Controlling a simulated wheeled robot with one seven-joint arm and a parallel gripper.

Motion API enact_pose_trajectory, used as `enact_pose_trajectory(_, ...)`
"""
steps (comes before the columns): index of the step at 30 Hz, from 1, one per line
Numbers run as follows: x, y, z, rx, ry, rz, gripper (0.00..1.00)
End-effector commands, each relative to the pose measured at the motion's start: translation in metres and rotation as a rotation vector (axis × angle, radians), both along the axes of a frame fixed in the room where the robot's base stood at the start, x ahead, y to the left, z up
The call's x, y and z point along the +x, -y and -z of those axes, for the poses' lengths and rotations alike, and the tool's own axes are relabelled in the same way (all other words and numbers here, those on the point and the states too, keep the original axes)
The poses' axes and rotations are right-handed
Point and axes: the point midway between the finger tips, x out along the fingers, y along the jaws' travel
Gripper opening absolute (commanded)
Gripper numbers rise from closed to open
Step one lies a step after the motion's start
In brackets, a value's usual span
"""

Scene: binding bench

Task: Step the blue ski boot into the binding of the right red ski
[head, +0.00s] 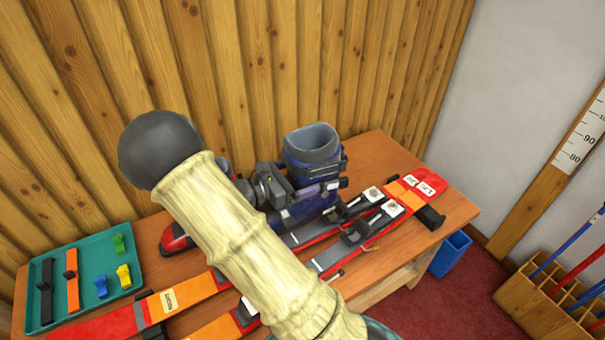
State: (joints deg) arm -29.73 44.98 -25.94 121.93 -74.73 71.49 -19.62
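The blue ski boot (311,148) stands upright at the back middle of the bench, its grey cuff open at the top. My gripper (272,187), dark grey, is right against the boot's left side. Its fingertips are not clear, so I cannot tell whether they grip the boot. Two red skis lie side by side, the far one (184,296) and the near one (220,329), crossed by my arm. Their black and silver heel bindings (360,204) (372,226) show right of the arm. The boot's lower part is partly hidden, and I cannot tell whether it touches a ski.
A red boot (175,239) is mostly hidden behind my arm. A teal tray (66,247) with strips and small clips sits on the bench's left. A blue bin (450,254) and a wooden pole rack (552,310) stand on the right. A plank wall rises behind.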

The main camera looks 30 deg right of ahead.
Motion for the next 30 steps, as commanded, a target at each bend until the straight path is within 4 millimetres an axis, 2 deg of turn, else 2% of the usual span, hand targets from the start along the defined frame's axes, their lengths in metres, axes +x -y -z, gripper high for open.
enact_pose_trajectory(21, 0.0, 0.001, 0.049, -0.005, 0.001, 0.001, 0.18)
enact_pose_trajectory(30, 0.0, 0.001, 0.057, -0.004, 0.001, 0.001, 0.18)
